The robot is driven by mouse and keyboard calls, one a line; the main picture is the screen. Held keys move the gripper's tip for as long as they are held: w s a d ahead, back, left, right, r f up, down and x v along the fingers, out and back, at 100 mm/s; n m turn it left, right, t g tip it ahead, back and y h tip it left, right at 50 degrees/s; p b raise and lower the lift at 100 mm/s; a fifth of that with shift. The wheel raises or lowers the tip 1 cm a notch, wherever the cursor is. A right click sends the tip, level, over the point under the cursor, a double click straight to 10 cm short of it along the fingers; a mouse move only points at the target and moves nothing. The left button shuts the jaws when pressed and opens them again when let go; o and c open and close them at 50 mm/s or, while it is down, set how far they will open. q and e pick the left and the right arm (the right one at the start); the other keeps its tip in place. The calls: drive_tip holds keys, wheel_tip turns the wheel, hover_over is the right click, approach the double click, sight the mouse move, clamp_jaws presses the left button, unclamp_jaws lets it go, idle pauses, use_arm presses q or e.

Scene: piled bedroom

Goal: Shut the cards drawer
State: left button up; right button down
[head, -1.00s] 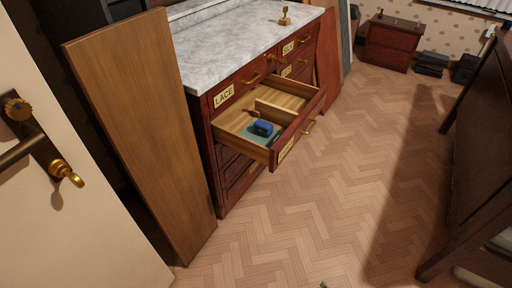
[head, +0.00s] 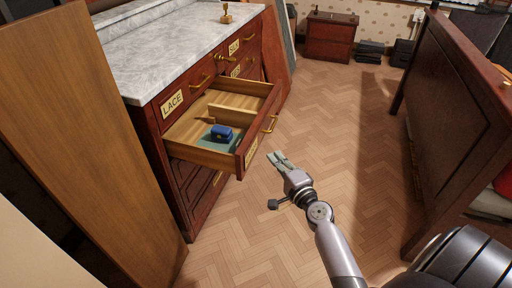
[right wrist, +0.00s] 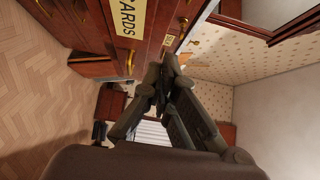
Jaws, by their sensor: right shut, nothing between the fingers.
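The cards drawer (head: 258,138) is pulled out of the dark red dresser in the head view. It holds a blue object (head: 221,132) on a green patch, and a wooden divider. In the right wrist view its front carries a label reading CARDS (right wrist: 130,17). My right gripper (head: 278,160) is shut and empty, just in front of the drawer front and to its right in the head view. It also shows in the right wrist view (right wrist: 168,75), near the drawer front; I cannot tell if it touches. My left gripper is not in view.
The dresser's marble top (head: 180,45) bears a small brass stamp-like object (head: 227,14). A wooden board (head: 75,130) leans at the dresser's left. A dark wooden bed frame (head: 455,110) stands at the right. The herringbone floor (head: 340,125) between is clear.

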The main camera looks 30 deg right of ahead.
sight(251, 139)
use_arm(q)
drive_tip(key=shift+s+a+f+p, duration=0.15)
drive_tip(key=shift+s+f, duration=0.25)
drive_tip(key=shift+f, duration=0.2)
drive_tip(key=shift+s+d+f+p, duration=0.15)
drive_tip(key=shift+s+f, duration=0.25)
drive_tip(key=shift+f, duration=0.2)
use_arm(e)
drive_tip(key=shift+w+a, duration=0.4)
drive_tip(key=shift+w, duration=0.8)
drive_tip(key=shift+w+a, duration=0.35)
drive_tip(key=shift+w, duration=0.8)
drive_tip(key=shift+w+a, duration=0.4)
drive_tip(key=shift+w, duration=0.8)
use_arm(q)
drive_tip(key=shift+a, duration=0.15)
